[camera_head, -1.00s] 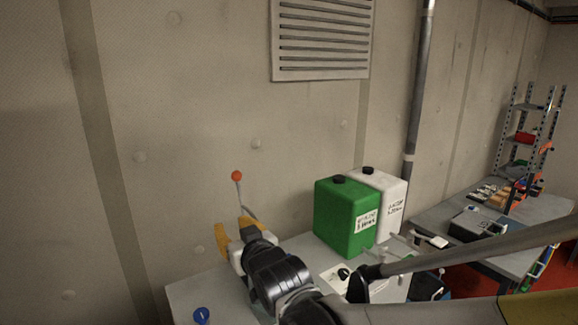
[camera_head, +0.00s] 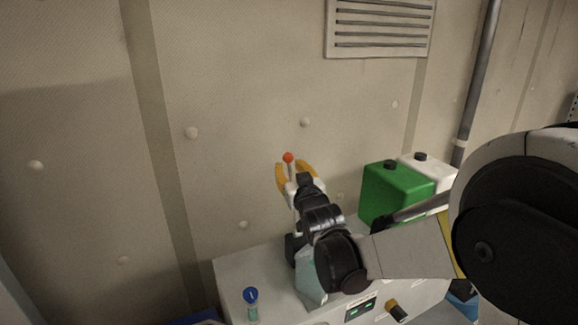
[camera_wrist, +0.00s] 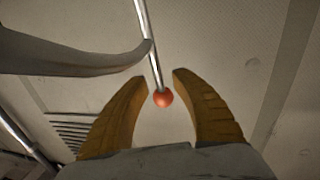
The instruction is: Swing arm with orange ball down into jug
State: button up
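The orange ball (camera_head: 288,157) sits at the end of a thin metal rod, above the grey bench unit. My gripper (camera_head: 294,166) has its yellow fingers apart at the ball's height. In the wrist view the orange ball (camera_wrist: 163,97) shows between the two fingertips (camera_wrist: 161,76), with the rod (camera_wrist: 150,45) running up through the gap. There is space on both sides, and I cannot tell whether either finger touches. A pale teal vessel (camera_head: 308,284), perhaps the jug, stands on the unit, partly hidden by my arm.
A small tube with a blue top (camera_head: 251,296) stands on the grey unit (camera_head: 232,272) at left. A green canister (camera_head: 392,192) and a white canister (camera_head: 428,170) stand behind at right. The wall is close behind the ball.

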jog(key=shift+w, duration=0.25)
grip_shut()
jog(key=s+d+t+b, duration=0.1)
jog(key=s+b, duration=0.1)
jog(key=b, duration=0.1)
jog(key=s+d+t+b, duration=0.1)
jog(key=s+t+b, duration=0.1)
jog(key=s+b, duration=0.1)
jog(key=s+d+m+t+b, duration=0.1)
jog(key=s+t+b, duration=0.1)
jog(key=b, duration=0.1)
jog(key=shift+s+r+y+b, duration=0.1)
jog(key=shift+s+y+b, duration=0.2)
jog(key=shift+s+b, duration=0.1)
jog(key=shift+s+d+r+t+b, duration=0.1)
jog(key=shift+s+d+t+b, duration=0.25)
jog(key=shift+s+b, duration=0.2)
